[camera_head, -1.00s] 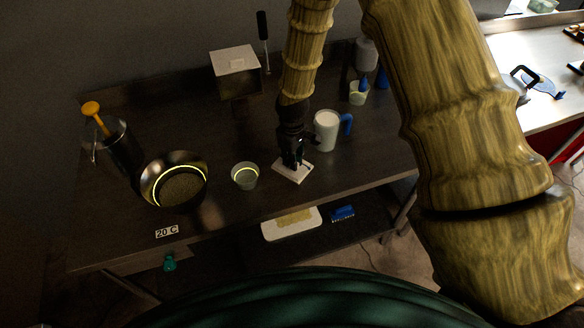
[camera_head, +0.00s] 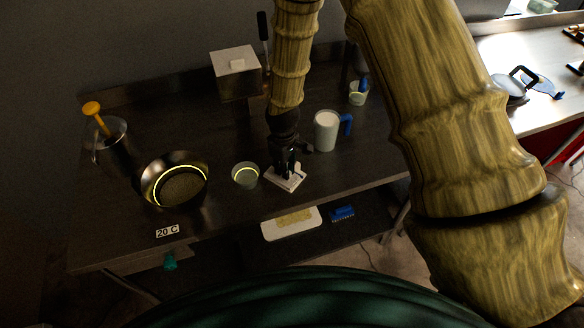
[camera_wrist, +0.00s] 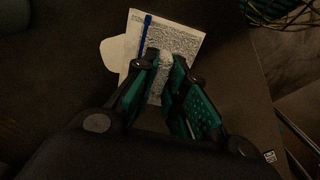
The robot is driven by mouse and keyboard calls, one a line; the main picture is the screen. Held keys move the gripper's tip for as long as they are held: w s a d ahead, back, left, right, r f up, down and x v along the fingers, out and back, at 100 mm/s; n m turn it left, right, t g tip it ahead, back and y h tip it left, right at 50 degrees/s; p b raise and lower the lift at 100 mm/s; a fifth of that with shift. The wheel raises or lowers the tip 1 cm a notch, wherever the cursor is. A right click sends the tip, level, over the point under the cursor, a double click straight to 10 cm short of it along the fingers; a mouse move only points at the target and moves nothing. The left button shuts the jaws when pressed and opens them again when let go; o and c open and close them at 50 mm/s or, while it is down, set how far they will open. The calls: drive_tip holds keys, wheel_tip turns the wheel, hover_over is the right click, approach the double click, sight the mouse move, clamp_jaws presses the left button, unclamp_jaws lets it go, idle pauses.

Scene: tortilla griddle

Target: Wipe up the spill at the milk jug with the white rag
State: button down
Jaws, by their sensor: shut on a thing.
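The white rag (camera_head: 291,184) lies flat on the dark table near its front edge. In the wrist view the rag (camera_wrist: 187,40) shows a grey speckled face and a blue stripe. My gripper (camera_head: 284,166) points down and is shut on a raised pinch of the rag, as its fingertips (camera_wrist: 163,66) show in the wrist view. The white milk jug (camera_head: 326,131) with a blue handle stands upright behind and right of the rag, apart from it. A pale rounded patch (camera_wrist: 114,54), apparently the spill, shows beside the rag, partly covered by it.
A small cup (camera_head: 245,174) stands close to the left of the rag. A dark pan (camera_head: 149,182) is farther left. A metal box (camera_head: 236,75) is at the back, and another cup (camera_head: 358,93) at back right. The table's front edge is close to the rag.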

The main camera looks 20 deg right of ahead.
drive_tip(key=shift+f, duration=0.1)
drive_tip(key=c, duration=1.7)
unclamp_jaws()
drive_tip(key=shift+d, duration=0.1)
drive_tip(key=shift+w+d+f, duration=0.1)
drive_tip(key=shift+w, duration=0.05)
drive_tip(key=shift+f, duration=0.3)
clamp_jaws()
drive_tip(key=shift+r, duration=0.1)
drive_tip(key=shift+r+p, duration=1.4)
drive_tip(key=shift+r, duration=1.05)
